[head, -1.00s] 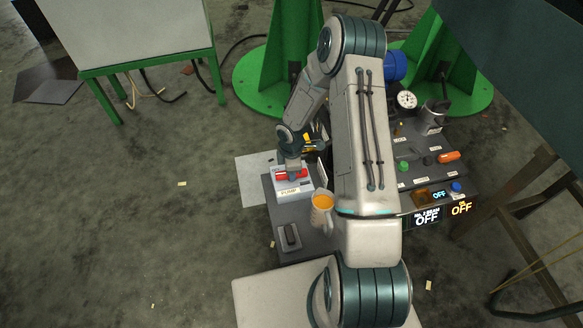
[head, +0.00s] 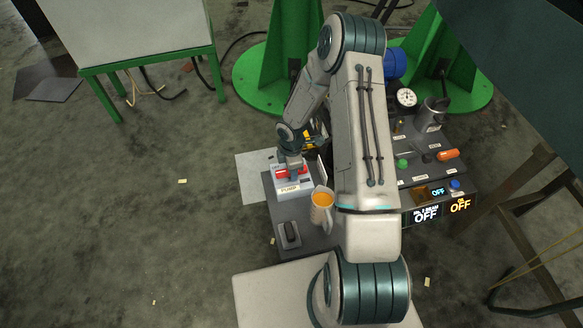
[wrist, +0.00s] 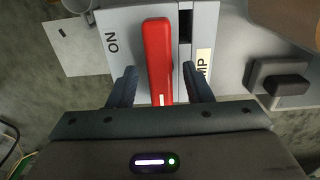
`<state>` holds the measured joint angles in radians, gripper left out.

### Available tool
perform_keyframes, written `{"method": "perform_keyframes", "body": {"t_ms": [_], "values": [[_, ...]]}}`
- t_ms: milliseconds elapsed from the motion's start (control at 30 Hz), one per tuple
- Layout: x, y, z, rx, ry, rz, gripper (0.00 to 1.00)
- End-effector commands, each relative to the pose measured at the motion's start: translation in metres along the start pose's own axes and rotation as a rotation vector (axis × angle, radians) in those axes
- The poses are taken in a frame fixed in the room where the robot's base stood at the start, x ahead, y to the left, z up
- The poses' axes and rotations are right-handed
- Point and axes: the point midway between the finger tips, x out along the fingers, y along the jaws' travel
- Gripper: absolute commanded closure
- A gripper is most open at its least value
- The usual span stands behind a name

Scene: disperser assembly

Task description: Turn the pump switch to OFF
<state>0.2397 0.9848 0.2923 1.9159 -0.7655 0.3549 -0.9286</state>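The pump switch is a light grey box (wrist: 125,50) with a red lever handle (wrist: 158,42). In the wrist view, an ON label stands left of the handle, and a partly hidden label ending in MP is to the right. My gripper (wrist: 159,75) is open, with one dark finger on each side of the handle and a visible gap at both sides. In the head view, my gripper (head: 293,164) is over the box (head: 291,188), whose front reads PUMP. The red handle (head: 282,171) is partly covered there by my gripper.
A jug of orange liquid (head: 321,208) stands close to the right of the pump box. A dark rocker switch (head: 289,235) lies nearer. OFF displays (head: 426,214), knobs and a gauge (head: 406,97) are to the right. Open floor lies to the left.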

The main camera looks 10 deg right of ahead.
Motion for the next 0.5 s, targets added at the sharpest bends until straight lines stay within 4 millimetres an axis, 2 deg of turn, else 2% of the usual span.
{"method": "perform_keyframes", "body": {"t_ms": [167, 267, 367, 500], "values": [[-0.001, 0.0, 0.0, 0.001, 0.0, 0.0, 0.55], [-0.008, 0.001, 0.0, 0.001, 0.001, 0.001, 0.55], [-0.024, 0.001, 0.0, 0.002, 0.001, 0.004, 0.55], [-0.056, 0.001, 0.0, 0.002, 0.001, 0.004, 0.55]]}}
